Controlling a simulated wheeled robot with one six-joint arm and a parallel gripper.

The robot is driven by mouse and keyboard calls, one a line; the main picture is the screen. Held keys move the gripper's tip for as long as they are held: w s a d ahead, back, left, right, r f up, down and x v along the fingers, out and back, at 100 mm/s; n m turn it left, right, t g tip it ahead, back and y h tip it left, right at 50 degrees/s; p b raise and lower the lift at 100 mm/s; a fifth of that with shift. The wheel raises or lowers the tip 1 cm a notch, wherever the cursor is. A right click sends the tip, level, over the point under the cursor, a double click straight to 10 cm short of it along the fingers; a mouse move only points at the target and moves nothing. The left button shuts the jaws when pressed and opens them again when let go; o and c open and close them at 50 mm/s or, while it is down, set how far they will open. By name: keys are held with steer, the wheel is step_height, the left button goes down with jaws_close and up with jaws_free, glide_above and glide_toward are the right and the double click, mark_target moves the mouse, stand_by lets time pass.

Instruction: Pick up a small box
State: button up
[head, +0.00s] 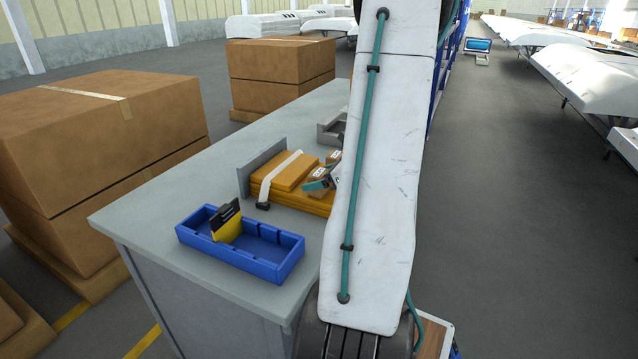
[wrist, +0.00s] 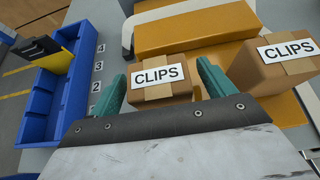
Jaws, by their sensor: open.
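Two small cardboard boxes labelled CLIPS show in the wrist view. One box (wrist: 160,76) is between the two teal fingers of my gripper (wrist: 160,88), with its label facing up. I cannot tell whether the fingers touch it. The other box (wrist: 274,58) lies to the right, beside the right finger. In the head view, the gripper's teal fingertip (head: 318,184) shows over the orange stack, and my arm hides much of the gripper. The gripper is open around the first box.
A blue compartment bin (head: 273,255) holds a yellow and black item (head: 228,222) on the grey workbench (head: 130,215). An orange stack (head: 285,172) with a white strap lies behind the bin, against a grey upright plate (head: 262,166). Large cartons (head: 95,140) stand left of the bench.

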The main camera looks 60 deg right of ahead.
steer(key=c, duration=1.1)
steer(key=shift+r, duration=0.1)
